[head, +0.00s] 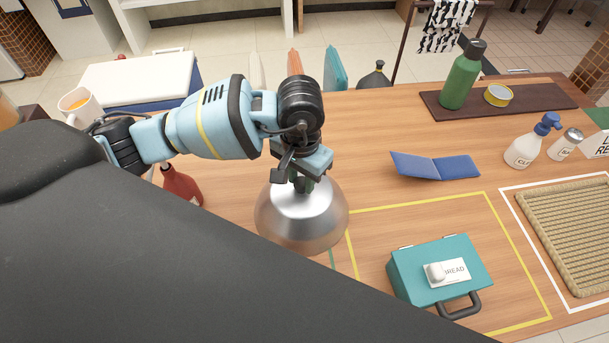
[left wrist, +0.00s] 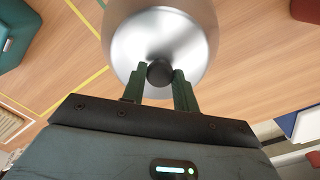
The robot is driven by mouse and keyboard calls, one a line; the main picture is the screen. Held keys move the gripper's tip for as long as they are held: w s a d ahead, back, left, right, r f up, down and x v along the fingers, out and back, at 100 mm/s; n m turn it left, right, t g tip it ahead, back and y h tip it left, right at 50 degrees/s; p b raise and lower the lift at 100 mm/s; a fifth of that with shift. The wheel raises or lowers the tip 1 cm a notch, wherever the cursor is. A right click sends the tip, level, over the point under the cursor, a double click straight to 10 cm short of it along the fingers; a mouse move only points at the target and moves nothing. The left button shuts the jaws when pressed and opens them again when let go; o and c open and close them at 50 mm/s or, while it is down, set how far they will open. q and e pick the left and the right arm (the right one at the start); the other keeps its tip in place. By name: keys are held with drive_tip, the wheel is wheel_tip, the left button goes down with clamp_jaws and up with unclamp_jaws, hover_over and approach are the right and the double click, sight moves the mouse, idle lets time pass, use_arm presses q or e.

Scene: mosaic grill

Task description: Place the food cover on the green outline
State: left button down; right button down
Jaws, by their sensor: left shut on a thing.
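The food cover (head: 300,218) is a shiny silver dome with a dark knob. My left gripper (head: 302,184) is above it and shut on the knob. In the left wrist view the two green fingers of the left gripper (left wrist: 159,88) hold the dark knob, and the food cover (left wrist: 160,38) fills the top middle. A short piece of the green outline (head: 332,258) shows at the dome's lower right edge; the rest is hidden by the dome and my dark body. I cannot tell whether the dome touches the table. My right gripper is not in view.
A teal bread box (head: 440,272) stands inside a yellow outline (head: 502,222) to the right. A red bottle (head: 181,186) stands left of the dome. A blue folder (head: 435,166) lies beyond, to the right. A woven mat (head: 570,232) is at far right.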

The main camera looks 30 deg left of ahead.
use_arm(q)
drive_tip(key=shift+w+a+r, duration=0.1)
drive_tip(key=shift+w+a, duration=0.1)
drive_tip(key=shift+w, duration=0.05)
drive_tip(key=shift+w+a+f, duration=0.1)
drive_tip(key=shift+f, duration=0.1)
drive_tip(key=c, duration=1.1)
unclamp_jaws()
drive_tip(key=shift+r, duration=0.1)
wheel_tip(320, 180, up, 12)
drive_tip(key=shift+r, duration=0.1)
drive_tip(key=shift+o, duration=0.5)
